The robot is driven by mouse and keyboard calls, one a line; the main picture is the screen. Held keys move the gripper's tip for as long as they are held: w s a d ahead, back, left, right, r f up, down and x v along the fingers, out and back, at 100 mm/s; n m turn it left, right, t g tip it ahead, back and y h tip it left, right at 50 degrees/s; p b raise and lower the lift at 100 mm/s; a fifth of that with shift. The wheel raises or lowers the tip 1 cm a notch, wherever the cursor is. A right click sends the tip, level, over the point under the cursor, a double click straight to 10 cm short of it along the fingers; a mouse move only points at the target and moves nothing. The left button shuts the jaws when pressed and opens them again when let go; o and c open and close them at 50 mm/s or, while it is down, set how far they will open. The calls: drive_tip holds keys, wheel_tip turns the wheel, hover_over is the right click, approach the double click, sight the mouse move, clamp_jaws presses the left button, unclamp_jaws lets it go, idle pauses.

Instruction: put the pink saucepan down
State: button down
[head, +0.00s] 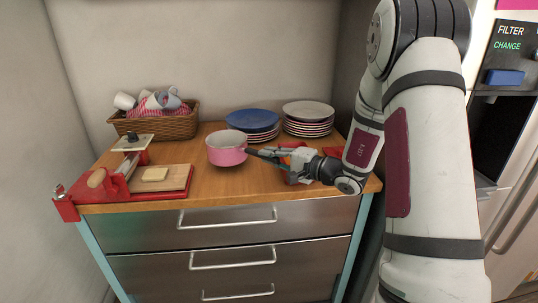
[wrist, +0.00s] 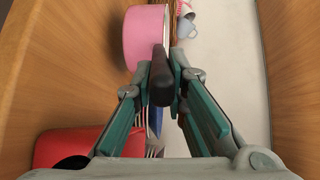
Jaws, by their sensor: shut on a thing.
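The pink saucepan (head: 228,156) is upright over the middle of the wooden counter top (head: 205,185), white inside. In the head view its base looks at or very near the wood; I cannot tell whether it touches. My gripper (head: 262,152) comes in from the right and is shut on the saucepan's dark handle. In the wrist view the pink side wall (wrist: 143,38) shows beyond the fingertips, and the dark handle (wrist: 161,80) lies between the fingers of my gripper (wrist: 163,68).
A wicker basket (head: 158,125) with cups stands back left. A blue plate stack (head: 252,120) and a white-topped stack (head: 308,112) stand behind. A board (head: 160,179) with a yellowish block lies left. A red item (wrist: 75,148) with forks beside it is near my gripper. Bare wood lies in front.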

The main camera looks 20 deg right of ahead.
drive_tip(key=shift+f+b, duration=0.3)
drive_tip(key=shift+f, duration=0.2)
drive_tip(key=shift+f+b, duration=0.75)
drive_tip(key=shift+b, duration=0.15)
drive_tip(key=shift+f+b, duration=0.3)
drive_tip(key=shift+b, duration=0.05)
idle(0.4)
drive_tip(key=c, duration=1.5)
unclamp_jaws()
drive_tip(key=shift+c, duration=0.2)
drive_tip(key=shift+f, duration=0.1)
drive_tip(key=c, duration=0.4)
